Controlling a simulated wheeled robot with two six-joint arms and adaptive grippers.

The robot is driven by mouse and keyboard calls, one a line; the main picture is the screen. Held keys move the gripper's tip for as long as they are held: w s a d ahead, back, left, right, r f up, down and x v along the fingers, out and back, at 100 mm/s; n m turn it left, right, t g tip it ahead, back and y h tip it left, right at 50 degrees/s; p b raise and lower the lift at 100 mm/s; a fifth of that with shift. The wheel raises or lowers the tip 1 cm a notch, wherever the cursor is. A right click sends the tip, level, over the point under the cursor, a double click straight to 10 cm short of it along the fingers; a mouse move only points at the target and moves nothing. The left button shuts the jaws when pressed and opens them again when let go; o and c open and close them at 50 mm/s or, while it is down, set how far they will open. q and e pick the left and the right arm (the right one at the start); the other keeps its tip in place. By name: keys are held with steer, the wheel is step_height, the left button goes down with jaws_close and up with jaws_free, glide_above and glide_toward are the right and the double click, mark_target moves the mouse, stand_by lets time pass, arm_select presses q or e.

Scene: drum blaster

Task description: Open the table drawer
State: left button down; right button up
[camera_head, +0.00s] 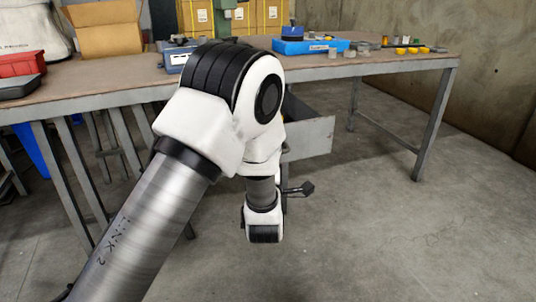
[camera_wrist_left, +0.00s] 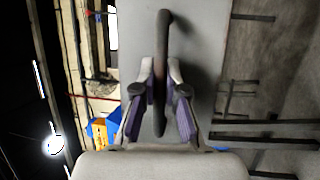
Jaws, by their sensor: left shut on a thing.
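The table (camera_head: 400,72) has a brown top and grey metal legs. Its grey drawer (camera_head: 310,138) shows below the front edge, partly behind my left arm. The drawer front stands out from the table, and a dark gap shows behind it. In the left wrist view, the grey drawer front (camera_wrist_left: 215,50) fills the middle, with a dark bar handle (camera_wrist_left: 164,35) on it. My left gripper (camera_wrist_left: 160,105) has its purple-padded fingers on both sides of the handle and is shut on it. In the head view my arm hides the handle and most of the fingers. My right gripper is not in view.
On the tabletop are a blue tray (camera_head: 311,46), an open cardboard box (camera_head: 103,32), a red case (camera_head: 20,64) and several small parts. The concrete floor (camera_head: 400,230) in front and to the right is clear. A wall (camera_head: 490,60) stands at the right.

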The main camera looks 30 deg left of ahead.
arm_select(q)
steer(key=c, duration=1.5)
jaws_free()
steer(key=v, duration=0.7)
steer(key=shift+s, duration=0.2)
steer(key=shift+d, duration=0.1)
